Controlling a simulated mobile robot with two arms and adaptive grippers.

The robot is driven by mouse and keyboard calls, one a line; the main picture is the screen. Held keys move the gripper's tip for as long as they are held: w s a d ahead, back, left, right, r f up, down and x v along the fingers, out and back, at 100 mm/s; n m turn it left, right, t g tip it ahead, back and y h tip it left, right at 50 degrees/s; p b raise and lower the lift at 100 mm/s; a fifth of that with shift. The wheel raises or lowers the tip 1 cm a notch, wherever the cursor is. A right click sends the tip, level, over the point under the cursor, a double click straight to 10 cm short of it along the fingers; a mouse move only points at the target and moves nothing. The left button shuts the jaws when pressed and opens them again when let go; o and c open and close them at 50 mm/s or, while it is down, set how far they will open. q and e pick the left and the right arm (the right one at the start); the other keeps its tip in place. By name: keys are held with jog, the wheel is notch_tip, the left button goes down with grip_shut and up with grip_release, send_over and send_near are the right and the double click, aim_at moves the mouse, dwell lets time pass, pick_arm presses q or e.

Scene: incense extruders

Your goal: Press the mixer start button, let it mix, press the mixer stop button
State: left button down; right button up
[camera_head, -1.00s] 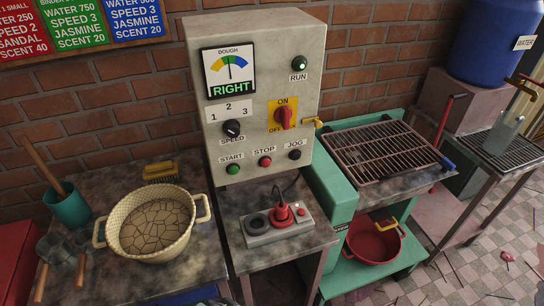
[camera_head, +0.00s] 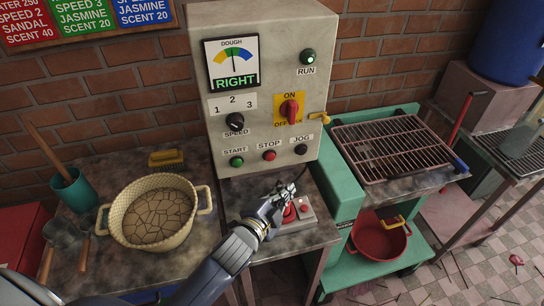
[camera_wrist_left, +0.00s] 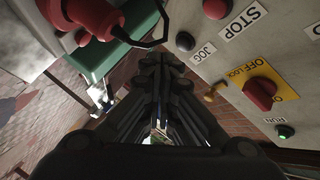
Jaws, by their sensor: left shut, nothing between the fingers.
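The grey mixer control box (camera_head: 290,85) stands upright at the back. Its green start button (camera_head: 237,162), red stop button (camera_head: 269,156) and black jog button (camera_head: 300,149) sit in a row low on its face. The run lamp (camera_head: 309,56) glows green, and the dough gauge (camera_head: 232,62) reads RIGHT with its needle near the middle. My left gripper (camera_head: 284,194) is shut and empty, in front of and below the stop and jog buttons, apart from them. In the left wrist view the stop button (camera_wrist_left: 215,9) and jog button (camera_wrist_left: 185,41) are beyond the fingers. My right gripper is out of view.
A red plug (camera_head: 289,213) with a cable sits in the socket block (camera_head: 305,222) below my left gripper. A basin of cracked dough (camera_head: 117,212) stands left on the table. The red switch (camera_head: 289,109) points to ON. A grill rack (camera_head: 395,146) is at right.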

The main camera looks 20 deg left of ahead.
aim_at(270, 157)
pick_arm(q)
jog(key=shift+w+r, duration=0.1)
jog(key=shift+r, duration=0.2)
jog(key=w+a+b, duration=0.1)
jog(key=w+a, duration=0.3)
jog(key=w, duration=0.3)
jog(key=shift+w+a, duration=0.15)
jog(key=shift+a, duration=0.25)
dwell(1.4)
jog(key=shift+w+a, duration=0.1)
